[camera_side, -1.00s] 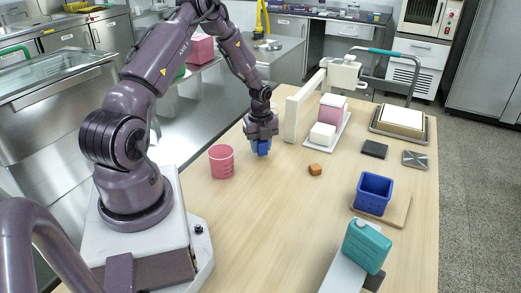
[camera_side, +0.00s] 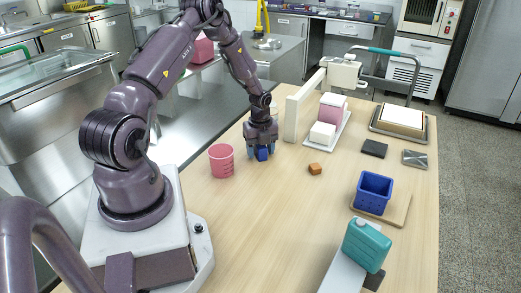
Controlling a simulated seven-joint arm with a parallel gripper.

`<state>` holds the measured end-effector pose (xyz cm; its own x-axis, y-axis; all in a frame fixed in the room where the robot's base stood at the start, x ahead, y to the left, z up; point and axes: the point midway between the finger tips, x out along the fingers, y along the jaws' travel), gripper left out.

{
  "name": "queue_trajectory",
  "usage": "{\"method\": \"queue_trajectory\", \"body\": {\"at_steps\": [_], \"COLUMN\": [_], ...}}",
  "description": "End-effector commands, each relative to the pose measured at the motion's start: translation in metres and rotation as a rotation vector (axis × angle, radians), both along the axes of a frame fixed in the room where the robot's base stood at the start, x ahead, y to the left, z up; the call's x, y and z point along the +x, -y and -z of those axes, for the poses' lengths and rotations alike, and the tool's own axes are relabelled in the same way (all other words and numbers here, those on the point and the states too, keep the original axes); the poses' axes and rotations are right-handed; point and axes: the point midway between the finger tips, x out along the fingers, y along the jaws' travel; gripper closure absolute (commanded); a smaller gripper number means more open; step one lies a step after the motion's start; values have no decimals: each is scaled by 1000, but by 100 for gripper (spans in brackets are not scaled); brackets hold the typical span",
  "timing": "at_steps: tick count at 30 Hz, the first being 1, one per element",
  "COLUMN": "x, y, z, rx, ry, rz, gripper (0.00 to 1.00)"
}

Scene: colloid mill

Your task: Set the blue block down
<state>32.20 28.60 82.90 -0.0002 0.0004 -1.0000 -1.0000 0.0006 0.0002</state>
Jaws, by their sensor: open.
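The small blue block (camera_side: 262,154) rests on the wooden table (camera_side: 265,215), to the right of the pink cup. My gripper (camera_side: 261,149) is right above and around the block, pointing down. Its fingers are spread on either side of the block and stand apart from it. The top of the block is partly hidden by the gripper.
A pink cup (camera_side: 221,161) stands close on the left. A small brown block (camera_side: 315,169) lies to the right. White and pink blocks stand on a white tray (camera_side: 337,134) behind. A blue basket (camera_side: 373,193) and a teal container (camera_side: 366,245) are at the right. The front middle is clear.

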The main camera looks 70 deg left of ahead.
Motion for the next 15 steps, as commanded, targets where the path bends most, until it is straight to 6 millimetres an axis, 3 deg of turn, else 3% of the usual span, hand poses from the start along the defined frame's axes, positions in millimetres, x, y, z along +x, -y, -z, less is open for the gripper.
{"method": "queue_trajectory", "body": {"at_steps": [5, 15], "x": [1, 0], "y": [-1, -1], "z": [-26, -97], "rx": [3, 3], "ry": [4, 3], "rz": [-2, 0], "gripper": [43, 43]}}
